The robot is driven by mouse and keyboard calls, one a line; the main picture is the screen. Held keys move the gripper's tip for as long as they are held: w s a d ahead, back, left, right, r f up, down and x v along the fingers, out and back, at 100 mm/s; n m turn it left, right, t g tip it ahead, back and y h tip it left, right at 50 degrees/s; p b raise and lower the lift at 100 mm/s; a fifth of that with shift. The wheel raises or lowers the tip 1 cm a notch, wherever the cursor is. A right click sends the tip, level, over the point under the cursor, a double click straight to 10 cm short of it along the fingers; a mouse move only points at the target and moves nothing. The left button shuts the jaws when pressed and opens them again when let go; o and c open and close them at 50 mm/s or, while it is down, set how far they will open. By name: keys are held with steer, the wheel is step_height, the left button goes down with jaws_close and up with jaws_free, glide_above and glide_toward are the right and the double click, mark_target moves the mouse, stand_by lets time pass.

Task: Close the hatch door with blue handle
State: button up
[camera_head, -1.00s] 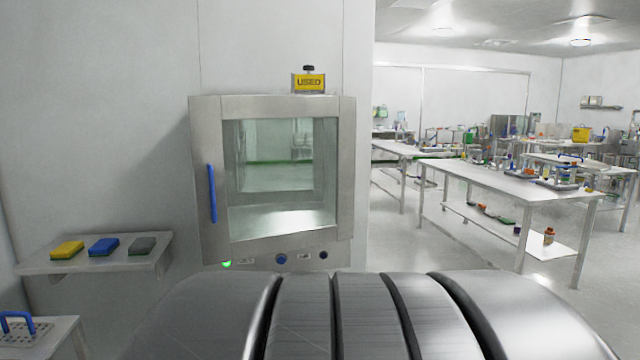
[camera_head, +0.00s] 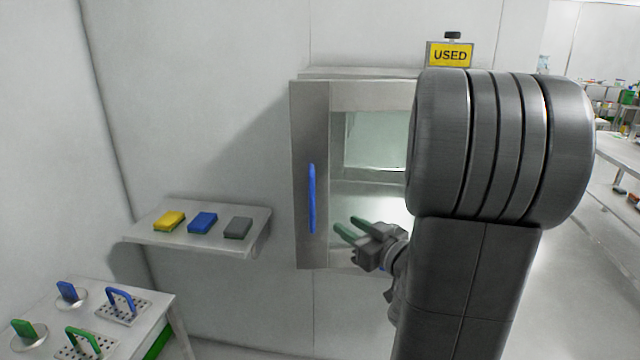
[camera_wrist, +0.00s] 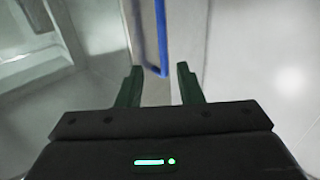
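The hatch door (camera_head: 311,130) has a metal frame and a glass window, and is partly hidden behind my arm in the head view. It looks slightly ajar, though the exact angle is hard to tell. Its upright blue handle (camera_head: 312,198) is on the door's left side. My gripper (camera_head: 346,226) is open, with green fingers pointing left towards the handle's lower part, just right of it. In the wrist view the handle (camera_wrist: 161,45) comes down between the lines of the open fingers (camera_wrist: 160,78). No contact is visible.
A wall shelf (camera_head: 140,236) left of the hatch holds yellow, blue and grey blocks. A table (camera_head: 160,315) at lower left carries blue- and green-handled items. A yellow "USED" sign (camera_head: 450,54) stands on top of the hatch. Benches (camera_head: 625,155) are at far right.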

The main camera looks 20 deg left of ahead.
mark_target(314, 203)
steer(key=p+x, duration=0.1)
steer(key=x, duration=0.3)
steer(key=p+x, duration=0.1)
steer(key=x, duration=0.8)
steer(key=shift+a+r+p, duration=0.25)
steer(key=shift+a+p, duration=0.15)
steer(key=shift+w, duration=0.1)
jaws_close()
